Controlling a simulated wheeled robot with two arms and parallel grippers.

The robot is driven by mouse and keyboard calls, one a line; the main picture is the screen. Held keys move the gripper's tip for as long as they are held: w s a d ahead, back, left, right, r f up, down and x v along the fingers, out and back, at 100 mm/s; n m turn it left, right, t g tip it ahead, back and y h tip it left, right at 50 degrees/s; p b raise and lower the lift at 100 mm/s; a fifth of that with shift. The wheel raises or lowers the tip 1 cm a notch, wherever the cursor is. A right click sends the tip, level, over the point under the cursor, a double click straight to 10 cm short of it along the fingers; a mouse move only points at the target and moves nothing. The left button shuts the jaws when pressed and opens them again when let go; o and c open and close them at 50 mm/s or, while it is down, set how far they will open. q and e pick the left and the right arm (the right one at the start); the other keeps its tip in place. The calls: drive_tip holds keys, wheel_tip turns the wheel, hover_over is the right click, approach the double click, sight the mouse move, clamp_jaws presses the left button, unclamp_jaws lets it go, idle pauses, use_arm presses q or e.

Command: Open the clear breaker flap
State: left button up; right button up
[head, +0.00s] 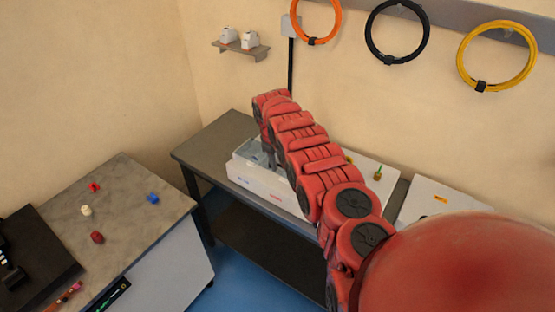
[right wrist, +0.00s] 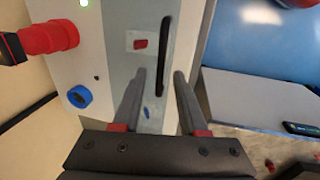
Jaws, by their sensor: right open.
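The white machine box (head: 265,195) stands on the grey bench in the head view, partly hidden by my right arm. In the right wrist view its pale face carries a greyish panel, which looks like the clear flap (right wrist: 125,65), with small red and blue marks. A long black bar (right wrist: 165,68) runs along this panel. My right gripper (right wrist: 159,74) is open, its two fingers pointing at the panel with the bar's lower end between their tips. Contact cannot be told. In the head view the right gripper (head: 268,158) is mostly hidden at the box's top. My left gripper is not in view.
A red plug (right wrist: 50,37) and a blue socket (right wrist: 79,97) sit beside the panel. A side table (head: 125,215) at the left holds several small coloured parts. Cable coils (head: 398,30) hang on the wall above the bench (head: 215,150). A white panel (head: 440,200) lies at the right.

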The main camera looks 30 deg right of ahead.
clamp_jaws()
idle(1.4)
